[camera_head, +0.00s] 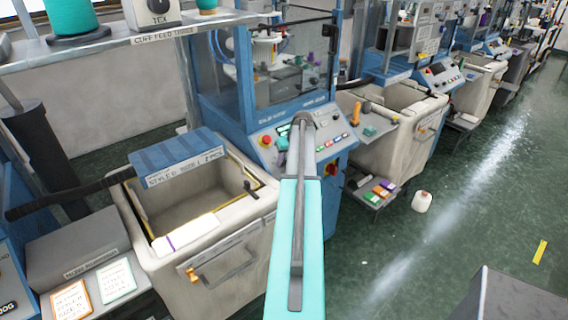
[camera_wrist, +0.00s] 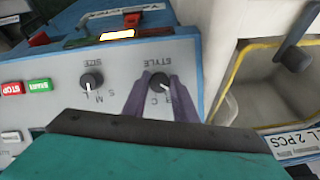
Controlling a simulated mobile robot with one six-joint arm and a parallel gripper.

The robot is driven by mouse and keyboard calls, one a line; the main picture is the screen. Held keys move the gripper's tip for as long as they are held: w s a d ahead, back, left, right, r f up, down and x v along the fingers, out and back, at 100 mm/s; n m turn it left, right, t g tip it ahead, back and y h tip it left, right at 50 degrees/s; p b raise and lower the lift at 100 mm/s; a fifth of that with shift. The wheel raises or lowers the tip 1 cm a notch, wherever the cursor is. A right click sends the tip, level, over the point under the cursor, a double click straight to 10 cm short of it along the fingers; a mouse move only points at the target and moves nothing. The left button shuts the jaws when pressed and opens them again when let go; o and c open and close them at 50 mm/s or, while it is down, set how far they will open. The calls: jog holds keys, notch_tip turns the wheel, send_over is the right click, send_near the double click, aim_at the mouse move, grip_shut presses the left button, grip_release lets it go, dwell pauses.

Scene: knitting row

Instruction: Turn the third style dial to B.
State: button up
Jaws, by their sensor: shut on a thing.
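The style dial (camera_wrist: 160,81) is a dark round knob on the pale grey control panel (camera_wrist: 60,65), seen upside down in the wrist view under the printed word STYLE. My gripper (camera_wrist: 161,79) has its two purple fingers on either side of the knob, shut on it. A letter C shows between the fingers; the other marks are partly covered and the pointer's setting cannot be read. In the head view my arm reaches over the blue machine's panel (camera_head: 263,157) and hides the dial.
The size dial (camera_wrist: 91,80) is beside the style dial, with green START (camera_wrist: 39,85) and red STOP (camera_wrist: 12,88) buttons beyond it. A pale bin (camera_head: 196,268) stands left of the machine. A white jug (camera_head: 422,202) sits on the floor at right.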

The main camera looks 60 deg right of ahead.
jog(key=m+t+y+b, duration=0.1)
jog(key=m+b, duration=0.1)
jog(key=m, duration=0.3)
jog(key=shift+d, duration=0.1)
jog(key=shift+m, duration=0.3)
dwell(0.4)
jog(key=o, duration=1)
jog(key=shift+o, duration=0.2)
jog(key=shift+s+r+b, duration=0.15)
jog(key=shift+b, duration=0.2)
jog(key=b+v, duration=0.4)
jog(key=v, duration=0.9)
jog(key=shift+d+r, duration=0.2)
jog(key=shift+s, duration=0.1)
